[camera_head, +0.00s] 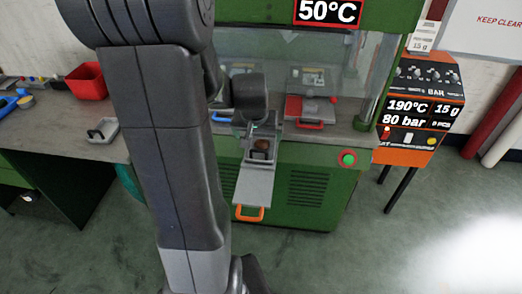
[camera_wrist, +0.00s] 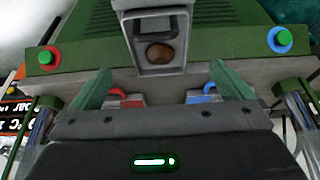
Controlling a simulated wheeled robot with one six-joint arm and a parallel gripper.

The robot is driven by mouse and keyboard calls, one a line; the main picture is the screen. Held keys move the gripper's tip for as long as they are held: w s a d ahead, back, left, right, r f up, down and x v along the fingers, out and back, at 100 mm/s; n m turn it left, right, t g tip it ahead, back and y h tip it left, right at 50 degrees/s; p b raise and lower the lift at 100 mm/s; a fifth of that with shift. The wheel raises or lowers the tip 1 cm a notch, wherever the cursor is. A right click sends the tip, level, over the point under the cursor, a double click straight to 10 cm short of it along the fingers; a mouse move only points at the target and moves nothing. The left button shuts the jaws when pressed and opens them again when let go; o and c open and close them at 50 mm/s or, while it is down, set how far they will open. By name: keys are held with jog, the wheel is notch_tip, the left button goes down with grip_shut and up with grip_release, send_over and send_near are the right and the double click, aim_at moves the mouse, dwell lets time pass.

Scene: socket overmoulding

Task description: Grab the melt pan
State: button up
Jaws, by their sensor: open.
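A small grey open-topped pan (camera_head: 262,157) with a brown lump in it sits at the inner end of a pulled-out grey slide on the green machine; I take it for the melt pan. In the wrist view the pan (camera_wrist: 135,27) is at the top centre, beyond my fingertips. My gripper (camera_wrist: 162,78) is open, its two green-grey fingers wide apart with nothing between them. In the head view my gripper (camera_head: 263,124) hangs just above the pan, partly covering its far side. I cannot tell whether they touch.
The slide (camera_head: 252,187) ends in an orange handle (camera_head: 249,212). Red-handled (camera_head: 308,112) and blue-handled trays flank it on the machine. A green button (camera_head: 348,158) is right. A red bin (camera_head: 86,82) and a grey black-handled tray (camera_head: 103,130) are on the left bench.

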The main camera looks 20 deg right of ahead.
aim_at(261, 154)
jog(key=x, duration=0.2)
jog(key=shift+w+f, duration=0.2)
jog(key=shift+f, duration=0.15)
jog(key=shift+s+x, duration=0.15)
jog(key=shift+x, duration=1.1)
jog(key=shift+s+x, duration=0.2)
jog(key=shift+x, duration=1.9)
jog(key=shift+d, duration=0.15)
jog(key=shift+r, duration=0.1)
jog(key=c, duration=1)
